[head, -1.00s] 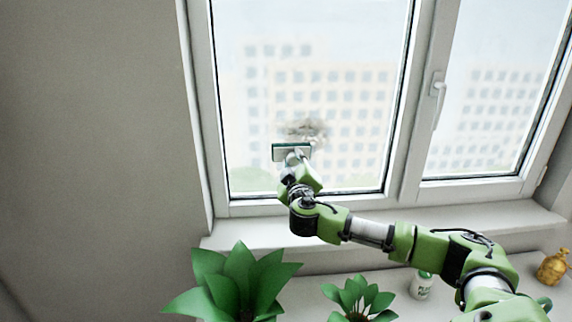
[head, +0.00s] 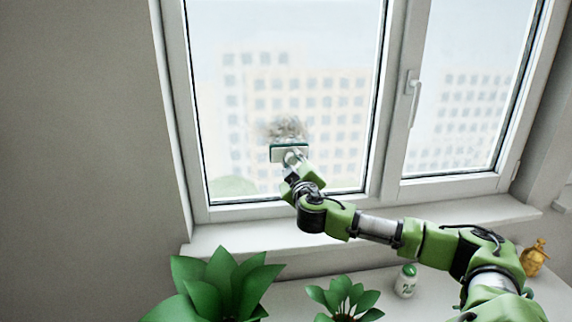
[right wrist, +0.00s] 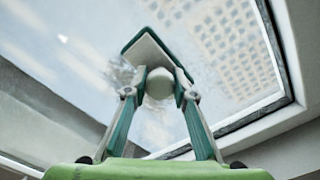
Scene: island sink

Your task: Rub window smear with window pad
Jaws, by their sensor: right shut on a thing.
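The window smear (head: 285,128) is a grey-brown smudge low on the left window pane. The window pad (head: 289,147) is a flat white and dark green rectangle just below the smear, its upper edge near or overlapping the smear's lower part. In the right wrist view, part of the smear (right wrist: 122,73) shows left of the pad (right wrist: 148,48). My right gripper (right wrist: 159,92) is shut on the pad's rounded white handle. In the head view, my right gripper (head: 292,159) is below the pad. I cannot tell whether the pad touches the glass. My left gripper is not in view.
The window frame (head: 388,150) has a handle (head: 412,90) on the right sash. Below the sill (head: 250,232) stand a large green plant (head: 225,285), a smaller plant (head: 345,298), a white bottle (head: 405,284) and a golden vessel (head: 535,258).

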